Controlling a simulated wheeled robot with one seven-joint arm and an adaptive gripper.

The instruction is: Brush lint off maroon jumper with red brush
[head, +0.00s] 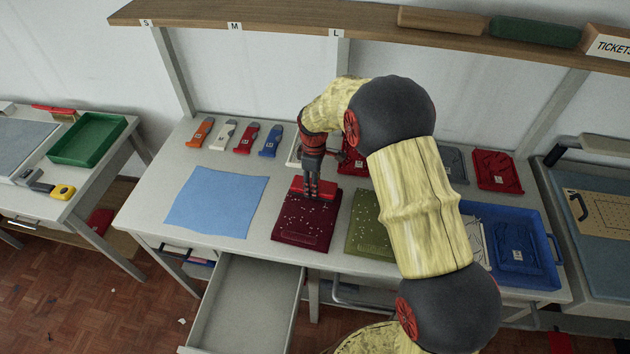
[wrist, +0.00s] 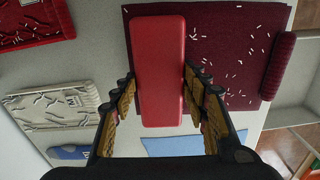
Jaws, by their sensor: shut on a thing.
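The maroon jumper (head: 300,225) lies folded flat on the worktable, dotted with many white lint bits. In the wrist view the jumper (wrist: 235,60) shows lint scattered across its face, and a rolled fold at its right edge. The red brush (head: 298,186) is at the jumper's far edge, held by my gripper (head: 313,190), which points down. In the wrist view the brush (wrist: 160,70) sits between the two fingers of my gripper (wrist: 162,90), overlapping the jumper's edge. I cannot tell whether its bristles touch the cloth.
A light blue cloth (head: 217,202) lies left of the jumper, an olive garment (head: 369,222) close on its right. Several folded items line the back. A blue tray (head: 540,225) stands right. An open empty drawer (head: 245,308) juts out in front. A shelf (head: 360,22) runs above.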

